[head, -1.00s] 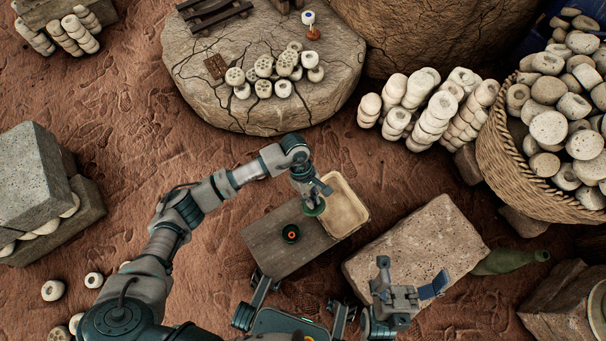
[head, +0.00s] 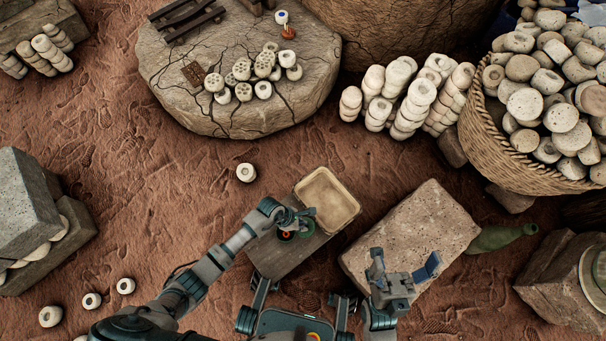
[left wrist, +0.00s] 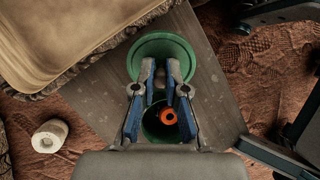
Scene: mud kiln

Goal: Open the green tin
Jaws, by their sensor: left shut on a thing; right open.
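The green tin (head: 285,236) stands on a dark wooden board, its top uncovered, with an orange ring-like piece showing inside. It also shows in the left wrist view (left wrist: 153,126), between and below my fingers. The round green lid (head: 306,229) is off the tin, just to its right in the head view; it shows in the left wrist view (left wrist: 165,47). My left gripper (left wrist: 161,64) is shut on the lid, its fingertips over the lid's middle. I cannot tell whether the lid touches the board. My right gripper (head: 405,263) is open and empty above a stone block.
A shallow tan tray (head: 326,198) adjoins the board (head: 272,262). The pale stone block (head: 425,225) is to the right, with a green bottle (head: 500,237) beyond. A white ring (head: 246,172) lies on the open ground behind left. A full basket (head: 520,165) stands far right.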

